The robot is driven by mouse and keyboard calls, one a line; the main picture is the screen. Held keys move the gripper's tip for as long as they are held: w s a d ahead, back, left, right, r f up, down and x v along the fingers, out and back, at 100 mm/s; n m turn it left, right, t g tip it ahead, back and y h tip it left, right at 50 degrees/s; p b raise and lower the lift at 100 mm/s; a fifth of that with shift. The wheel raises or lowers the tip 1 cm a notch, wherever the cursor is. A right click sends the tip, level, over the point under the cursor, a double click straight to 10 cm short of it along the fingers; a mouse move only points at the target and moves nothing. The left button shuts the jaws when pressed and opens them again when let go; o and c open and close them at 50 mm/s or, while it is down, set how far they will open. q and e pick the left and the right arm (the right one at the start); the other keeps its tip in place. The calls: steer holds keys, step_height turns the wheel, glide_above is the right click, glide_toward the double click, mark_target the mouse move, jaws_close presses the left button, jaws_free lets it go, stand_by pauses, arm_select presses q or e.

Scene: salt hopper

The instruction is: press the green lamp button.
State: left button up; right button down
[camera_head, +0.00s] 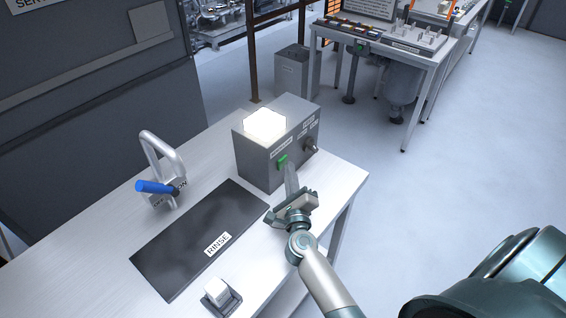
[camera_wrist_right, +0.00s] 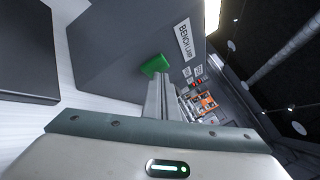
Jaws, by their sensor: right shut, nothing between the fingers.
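The green lamp button (camera_head: 282,161) is on the front face of a grey box (camera_head: 258,160) with a glowing white lamp (camera_head: 265,123) on top. My right gripper (camera_head: 289,170) is shut and empty, with its fingertips right at the green button. In the right wrist view the green button (camera_wrist_right: 155,66) is just beyond the tips of the shut fingers (camera_wrist_right: 158,82). I cannot tell whether they touch it. My left gripper is not in view.
A dark RINSE mat (camera_head: 190,250), a tap with a blue lever (camera_head: 155,187) and a white switch (camera_head: 217,291) are on the bench left of my right arm. A knob (camera_head: 310,146) sits on the box right of the button. The floor (camera_head: 420,190) to the right is clear.

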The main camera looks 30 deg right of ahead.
steer(key=shift+s+d, duration=0.15)
steer(key=shift+s, duration=0.3)
stand_by(0.7)
steer(key=shift+s+d+p, duration=0.35)
steer(key=shift+s, duration=0.45)
steer(key=shift+s+d, duration=0.25)
steer(key=shift+s, duration=0.35)
steer(key=shift+s+d, duration=0.25)
steer(key=shift+s, duration=0.4)
steer(key=shift+s+d, duration=0.25)
steer(key=shift+s, duration=0.35)
